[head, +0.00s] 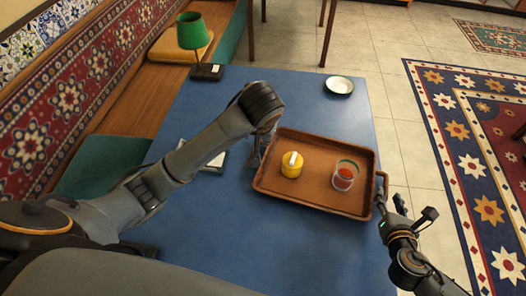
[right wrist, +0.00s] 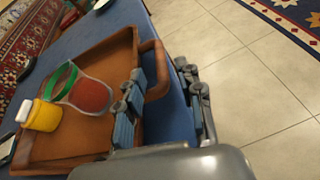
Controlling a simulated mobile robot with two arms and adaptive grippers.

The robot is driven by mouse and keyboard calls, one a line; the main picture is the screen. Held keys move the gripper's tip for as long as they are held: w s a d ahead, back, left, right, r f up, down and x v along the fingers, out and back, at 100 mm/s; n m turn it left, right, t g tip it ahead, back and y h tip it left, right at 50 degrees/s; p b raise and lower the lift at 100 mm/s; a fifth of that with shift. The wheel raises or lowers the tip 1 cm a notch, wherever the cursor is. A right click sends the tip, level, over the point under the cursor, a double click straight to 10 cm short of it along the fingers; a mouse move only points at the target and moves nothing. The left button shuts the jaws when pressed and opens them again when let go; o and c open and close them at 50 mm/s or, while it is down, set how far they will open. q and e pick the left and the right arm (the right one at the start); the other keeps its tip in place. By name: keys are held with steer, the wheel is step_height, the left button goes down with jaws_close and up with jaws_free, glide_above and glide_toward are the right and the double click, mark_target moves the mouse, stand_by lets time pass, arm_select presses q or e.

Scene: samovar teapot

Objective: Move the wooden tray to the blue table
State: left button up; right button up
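The brown wooden tray (head: 312,206) is over the blue table (head: 290,245), at its right side; I cannot tell whether it rests flat. A yellow jar (head: 291,167) with a white lid and a glass cup with red contents (head: 344,177) are in it. My right gripper (head: 392,207) is by the tray's right handle. In the right wrist view its fingers (right wrist: 165,105) are apart, with the handle (right wrist: 158,72) near and partly between them, not clamped. My left gripper (head: 260,148) is at the tray's left edge; its fingers and the left handle are mostly hidden.
A green lamp (head: 192,38) stands at the table's far left corner. A small plate (head: 339,85) lies near the far right corner. A bench with cushions runs along the left. Tiled floor (head: 410,150) and a patterned rug (head: 465,130) lie right of the table.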

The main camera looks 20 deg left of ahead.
steer(key=v, duration=0.8)
steer(key=shift+s, duration=0.1)
